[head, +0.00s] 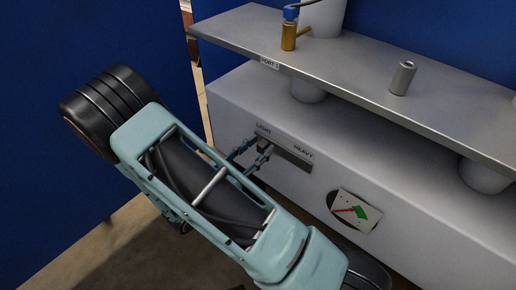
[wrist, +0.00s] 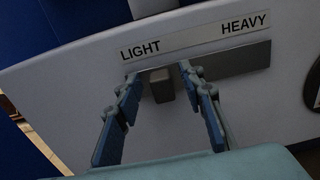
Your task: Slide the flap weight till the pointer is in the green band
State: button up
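The flap weight is a small dark grey block (wrist: 161,86) at the LIGHT end of a grey rail (wrist: 235,60) on the white casing. My gripper (wrist: 158,78) is open, with its blue-padded fingers on either side of the block and a gap showing to each finger. In the head view my gripper (head: 257,152) reaches the rail near the LIGHT label; the block is hard to make out there. The dial (head: 353,210) sits lower right on the casing, with a red pointer (head: 345,210) and a green band (head: 364,212). The red shows left of the green; its exact reading is too small to tell.
A grey shelf (head: 370,92) overhangs the casing above the rail. The casing front around the rail is clear.

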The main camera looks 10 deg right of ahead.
jog(key=shift+d, duration=0.1)
grip_shut()
dwell(0.3)
jog(key=shift+s+d+p, duration=0.35)
jog(key=shift+s+d, duration=0.1)
jog(key=shift+s, duration=0.15)
grip_release()
jog(key=shift+a, duration=0.1)
